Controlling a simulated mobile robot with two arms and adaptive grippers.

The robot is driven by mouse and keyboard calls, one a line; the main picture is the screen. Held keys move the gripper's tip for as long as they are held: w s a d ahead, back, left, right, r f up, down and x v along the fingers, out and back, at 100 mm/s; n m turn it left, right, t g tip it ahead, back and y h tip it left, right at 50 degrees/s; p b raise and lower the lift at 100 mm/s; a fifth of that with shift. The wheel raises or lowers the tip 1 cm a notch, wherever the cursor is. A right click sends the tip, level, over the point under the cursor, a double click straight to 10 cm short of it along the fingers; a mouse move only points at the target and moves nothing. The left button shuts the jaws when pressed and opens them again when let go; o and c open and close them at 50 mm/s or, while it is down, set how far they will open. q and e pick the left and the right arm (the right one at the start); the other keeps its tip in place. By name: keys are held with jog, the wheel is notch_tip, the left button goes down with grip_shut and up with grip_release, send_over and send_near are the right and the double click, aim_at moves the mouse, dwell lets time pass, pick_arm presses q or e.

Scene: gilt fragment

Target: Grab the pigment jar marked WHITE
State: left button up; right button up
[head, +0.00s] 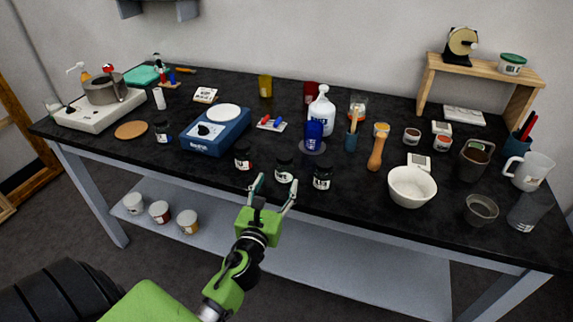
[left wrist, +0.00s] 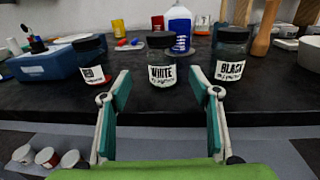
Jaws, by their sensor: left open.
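The jar marked WHITE (left wrist: 161,72) stands upright near the table's front edge, with a dark lid and a white label. In the head view the WHITE jar (head: 284,171) is the middle one of three similar jars. My left gripper (head: 273,184) is open, its two fingers spread just in front of the jar. In the left wrist view the gap between the fingers (left wrist: 161,112) lines up with the WHITE jar, which is not between the pads. My right gripper is not in view.
A jar marked BLACK (left wrist: 231,66) stands right of it and a red-labelled jar (left wrist: 92,68) left. Behind are a blue scale (head: 215,133), a white pump bottle (head: 321,112) and a wooden pestle (head: 377,150). A white bowl (head: 411,187) is further right.

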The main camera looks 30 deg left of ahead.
aim_at(282, 173)
pick_arm(q)
jog(key=shift+x, duration=0.85)
jog(key=x, duration=0.1)
jog(key=p+x, duration=0.1)
jog(key=x, duration=0.2)
jog(key=shift+w+d+r, duration=0.2)
jog(key=shift+w+r, duration=0.2)
jog(key=shift+w+a, duration=0.15)
jog(key=shift+w, duration=0.2)
jog(key=shift+s, duration=0.1)
jog(key=c, duration=1.3)
